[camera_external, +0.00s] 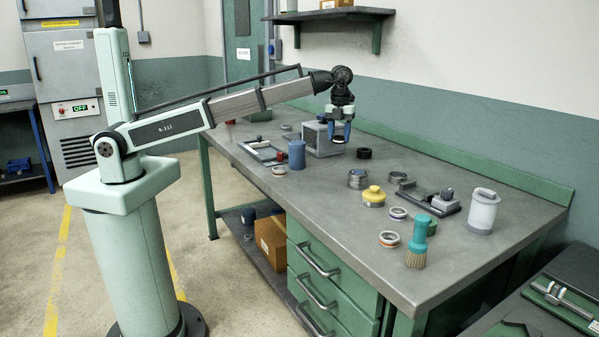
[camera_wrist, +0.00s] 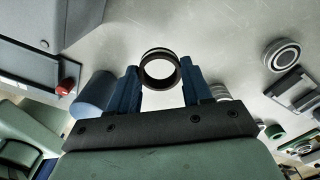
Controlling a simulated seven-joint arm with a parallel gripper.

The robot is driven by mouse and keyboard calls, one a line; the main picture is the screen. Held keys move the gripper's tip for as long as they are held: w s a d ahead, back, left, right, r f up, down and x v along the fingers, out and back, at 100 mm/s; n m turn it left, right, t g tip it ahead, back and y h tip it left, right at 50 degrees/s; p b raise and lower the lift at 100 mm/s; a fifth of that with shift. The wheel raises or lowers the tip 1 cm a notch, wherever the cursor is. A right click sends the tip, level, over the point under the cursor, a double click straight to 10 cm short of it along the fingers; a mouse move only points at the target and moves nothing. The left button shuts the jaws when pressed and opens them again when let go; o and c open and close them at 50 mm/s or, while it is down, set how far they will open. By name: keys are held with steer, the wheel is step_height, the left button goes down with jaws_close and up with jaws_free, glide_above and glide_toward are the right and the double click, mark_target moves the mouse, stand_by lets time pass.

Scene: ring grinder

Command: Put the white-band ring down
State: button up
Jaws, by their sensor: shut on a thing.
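My gripper (camera_external: 339,135) hangs above the bench, pointing down, just right of the grey box. Its blue fingers are shut on a dark ring (camera_wrist: 160,53) with a thin pale band near its rim; I take this to be the white-band ring. In the wrist view the ring sits between the fingertips and bare bench top shows through its hole. In the external view the ring is small and mostly hidden by the fingers. It appears held above the grey bench top (camera_external: 330,210).
The grey box (camera_external: 318,138) and blue cylinder (camera_external: 296,154) stand left of the gripper. A black ring (camera_external: 364,153), metal cylinder (camera_external: 358,179) and yellow container (camera_external: 374,196) are to the right. A brush (camera_external: 418,245) and white jar (camera_external: 482,212) stand farther right. The near middle bench is clear.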

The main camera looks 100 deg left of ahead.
mark_target(384, 166)
steer(key=w+a+r+n, duration=0.1)
steer(key=w+a+n, duration=0.3)
steer(key=w, duration=1.2)
steer(key=shift+n, duration=0.4)
steer(key=shift+w+a+f, duration=0.15)
steer(key=shift+a+f, duration=0.05)
steer(key=shift+f, duration=2.25)
steer(key=shift+w+a+f, duration=0.1)
steer(key=shift+a+f, duration=0.05)
steer(key=shift+f, duration=2.3)
steer(key=shift+f, duration=0.1)
steer(key=o, duration=1.1)
step_height(384, 166, up, 12)
steer(key=shift+r, duration=0.15)
